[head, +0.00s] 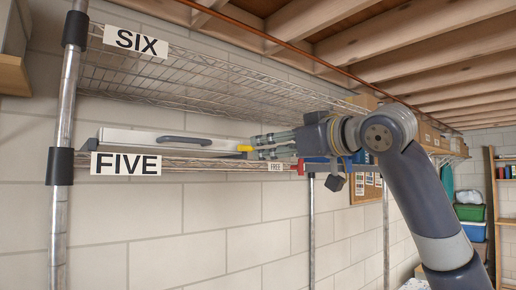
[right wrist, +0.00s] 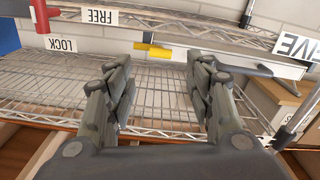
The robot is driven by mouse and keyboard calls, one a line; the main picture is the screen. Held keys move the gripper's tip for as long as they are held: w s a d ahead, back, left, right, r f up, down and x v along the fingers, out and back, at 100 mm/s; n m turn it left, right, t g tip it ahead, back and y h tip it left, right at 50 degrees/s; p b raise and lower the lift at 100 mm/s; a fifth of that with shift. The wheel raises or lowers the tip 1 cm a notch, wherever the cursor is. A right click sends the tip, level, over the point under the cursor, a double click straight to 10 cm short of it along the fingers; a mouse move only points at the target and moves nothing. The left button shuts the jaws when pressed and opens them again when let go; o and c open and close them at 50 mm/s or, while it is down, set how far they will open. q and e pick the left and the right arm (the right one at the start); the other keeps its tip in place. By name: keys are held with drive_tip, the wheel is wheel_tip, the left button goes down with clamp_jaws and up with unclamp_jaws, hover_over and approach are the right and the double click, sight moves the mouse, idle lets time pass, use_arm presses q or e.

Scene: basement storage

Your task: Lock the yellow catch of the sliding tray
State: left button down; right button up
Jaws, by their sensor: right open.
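The sliding tray (head: 140,133) is a long white drawer with a grey handle, on the shelf labelled FIVE. The yellow catch (head: 244,148) shows at its right end, and also in the right wrist view (right wrist: 158,51), where the picture is upside down. My right gripper (head: 259,146) points left at the catch. In the right wrist view, its open fingers (right wrist: 158,72) stand either side of the catch's line, with nothing between them. I cannot tell whether a finger touches the catch. My left gripper is not in view.
A FREE label (right wrist: 101,16) and a LOCK label (right wrist: 62,44) show beside a red part (right wrist: 41,15). The wire shelf SIX (head: 180,75) hangs above the tray. A metal post (head: 63,150) stands at the left. Shelves with bins (head: 470,213) are far right.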

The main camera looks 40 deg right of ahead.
drive_tip(key=shift+s, duration=1.6)
drive_tip(key=shift+d, duration=0.1)
